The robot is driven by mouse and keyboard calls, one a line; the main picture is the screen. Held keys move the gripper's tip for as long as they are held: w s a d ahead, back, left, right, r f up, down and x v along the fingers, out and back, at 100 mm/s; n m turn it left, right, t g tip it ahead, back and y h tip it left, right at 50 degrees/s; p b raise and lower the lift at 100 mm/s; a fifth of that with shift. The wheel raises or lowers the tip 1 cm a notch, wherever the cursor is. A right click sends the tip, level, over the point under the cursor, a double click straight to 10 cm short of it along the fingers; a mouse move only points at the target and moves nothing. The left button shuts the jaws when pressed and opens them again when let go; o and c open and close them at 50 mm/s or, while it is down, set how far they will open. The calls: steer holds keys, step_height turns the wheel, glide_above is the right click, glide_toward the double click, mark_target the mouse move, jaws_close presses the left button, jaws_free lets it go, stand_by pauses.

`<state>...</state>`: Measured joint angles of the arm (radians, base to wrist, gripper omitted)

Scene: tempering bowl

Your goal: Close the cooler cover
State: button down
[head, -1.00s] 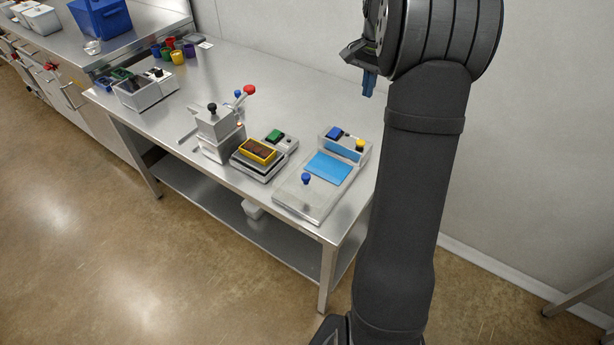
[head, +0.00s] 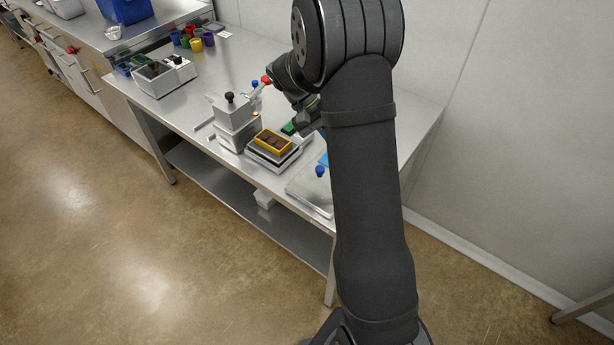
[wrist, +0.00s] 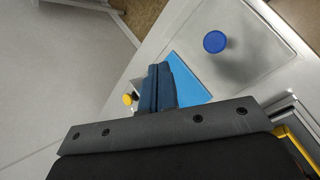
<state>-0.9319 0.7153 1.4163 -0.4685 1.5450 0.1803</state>
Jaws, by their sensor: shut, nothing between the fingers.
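The cooler sits at the front right of the table, partly behind my arm in the head view. Its flat clear cover (head: 308,190) carries a blue knob (head: 319,171). In the wrist view the cover (wrist: 262,62) with its blue knob (wrist: 215,42) lies to the right, beside the bare light-blue plate (wrist: 188,80). A yellow knob (wrist: 128,98) shows at the left. My gripper (wrist: 160,72) has its blue fingers shut and empty, seen over the cooler between the plate and the yellow knob. In the head view my arm hides the fingertips.
Coloured cups (head: 195,41) stand farther back. A wall is behind.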

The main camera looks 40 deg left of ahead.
steer(key=s+a+f+n+t+y, duration=0.2)
steer(key=s+f+n+t, duration=0.1)
steer(key=s+n+t, duration=0.65)
steer(key=s+a+f+n+t+y, duration=0.1)
steer(key=s+a+f+n+t, duration=0.2)
steer(key=s+n+t, duration=0.7)
steer(key=w+d+n+g, duration=0.1)
steer(key=w, duration=0.2)
steer(key=w+d+n+g, duration=0.1)
steer(key=w, duration=0.2)
steer(key=w+d+n+g, duration=0.1)
steer(key=w+d, duration=0.1)
steer(key=w, duration=0.2)
steer(key=shift+f, duration=0.1)
steer(key=w, duration=1.1)
steer(key=shift+w, duration=0.65)
steer(key=shift+s, duration=0.1)
glide_toward(316, 172)
steer(key=w, duration=0.1)
steer(key=w+a, duration=0.1)
steer(key=w, duration=0.2)
steer(key=shift+w+a+r, duration=0.2)
steer(key=shift+w+a, duration=0.2)
